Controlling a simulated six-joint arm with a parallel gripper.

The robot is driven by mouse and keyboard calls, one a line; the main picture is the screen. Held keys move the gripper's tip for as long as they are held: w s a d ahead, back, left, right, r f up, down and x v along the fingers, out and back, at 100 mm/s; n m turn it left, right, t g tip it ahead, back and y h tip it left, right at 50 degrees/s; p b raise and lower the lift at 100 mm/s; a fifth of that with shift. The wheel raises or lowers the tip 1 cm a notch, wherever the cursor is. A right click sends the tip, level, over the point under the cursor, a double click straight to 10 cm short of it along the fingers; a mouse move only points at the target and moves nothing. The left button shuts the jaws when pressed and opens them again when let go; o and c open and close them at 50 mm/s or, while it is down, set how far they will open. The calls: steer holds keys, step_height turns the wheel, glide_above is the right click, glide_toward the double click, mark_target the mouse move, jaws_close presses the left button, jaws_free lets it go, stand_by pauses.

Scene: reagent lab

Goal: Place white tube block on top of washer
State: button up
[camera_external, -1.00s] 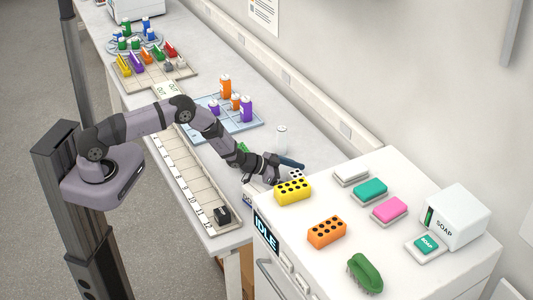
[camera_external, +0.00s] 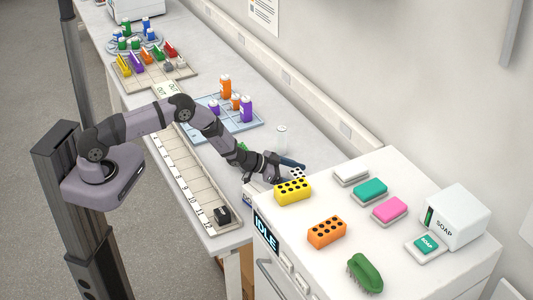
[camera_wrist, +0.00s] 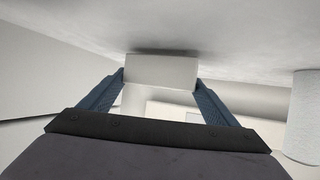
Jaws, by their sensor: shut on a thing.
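The white tube block (camera_external: 298,173) with dark holes is at the far left corner of the washer (camera_external: 350,210), just behind the yellow tube block. My gripper (camera_external: 291,168) is shut on it, with its blue fingers at the block's sides. In the wrist view the block (camera_wrist: 160,70) shows as a plain pale face between the two fingertips, close to a pale surface with a dark shadow along one edge. I cannot tell whether the block touches the washer top. The washer display reads IDLE.
On the washer are a yellow block (camera_external: 293,191), an orange block (camera_external: 327,230), a green brush (camera_external: 365,272), teal (camera_external: 371,188) and pink (camera_external: 389,208) sponges, and a soap box (camera_external: 456,216). A white bottle (camera_external: 281,138) stands on the bench behind my gripper.

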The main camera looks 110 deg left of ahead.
steer(key=shift+r+b, duration=1.75)
steer(key=shift+r, duration=2.95)
steer(key=p, duration=0.2)
glide_toward(299, 175)
step_height(299, 175, up, 4)
steer(key=w, duration=0.1)
steer(key=s+d+m+t+h+p, duration=0.1)
steer(key=s+d+m+h, duration=0.45)
steer(key=d, duration=0.75)
steer(key=s+d+f+m+g+h+b, duration=0.1)
steer(key=s+d+m+h, duration=0.1)
steer(key=d, duration=0.5)
steer(key=s+d+f+m+g+h+b, duration=0.1)
steer(key=d+m+h, duration=0.3)
steer(key=d, duration=0.4)
steer(key=s+d+f+m+g+h+b, duration=0.1)
steer(key=s+d+f+m+g+h, duration=0.1)
steer(key=d, duration=0.6)
steer(key=shift+s+d+f+m+h+b, duration=0.15)
steer(key=shift+s+m+h+b, duration=0.1)
steer(key=shift+s, duration=0.2)
steer(key=shift+s+a+f+m+h+b, duration=0.1)
steer(key=shift+s+m+h+b, duration=0.1)
steer(key=shift+s, duration=0.25)
steer(key=shift+s+d+m+g, duration=0.3)
steer(key=shift+d+g, duration=0.1)
steer(key=shift+g, duration=0.1)
steer(key=shift+w, duration=0.1)
